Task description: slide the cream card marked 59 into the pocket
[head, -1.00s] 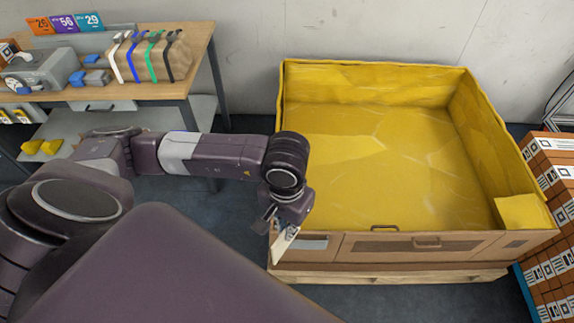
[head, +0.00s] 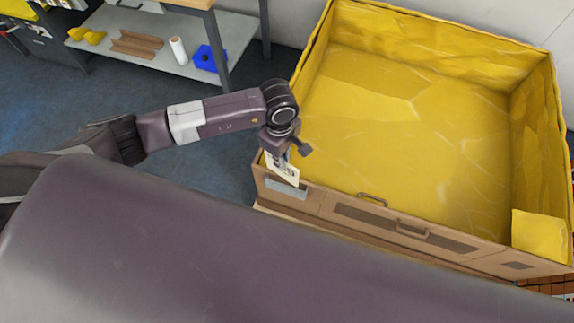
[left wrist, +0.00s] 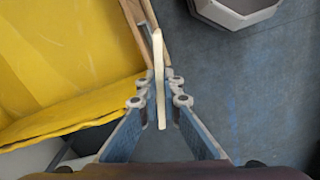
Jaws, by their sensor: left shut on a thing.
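The cream card (head: 281,170) is held in my left gripper (head: 277,151) at the left front corner of the crate. Dark printed marks show on its face, too small to read as 59. The pocket (head: 286,189) is a pale grey strip on the crate's front panel, and the card's lower end overlaps its upper part in the head view. I cannot tell whether the card is inside it or in front. In the left wrist view the card (left wrist: 158,60) is seen edge-on between the two fingers of my left gripper (left wrist: 160,100). My right gripper is not in view.
The crate (head: 450,243) has a yellow liner (head: 400,130) and handles on its front. A workbench shelf (head: 232,40) at upper left carries a blue bin (head: 207,62), a white roll (head: 178,51) and yellow pieces. The floor (head: 70,105) left of the crate is clear.

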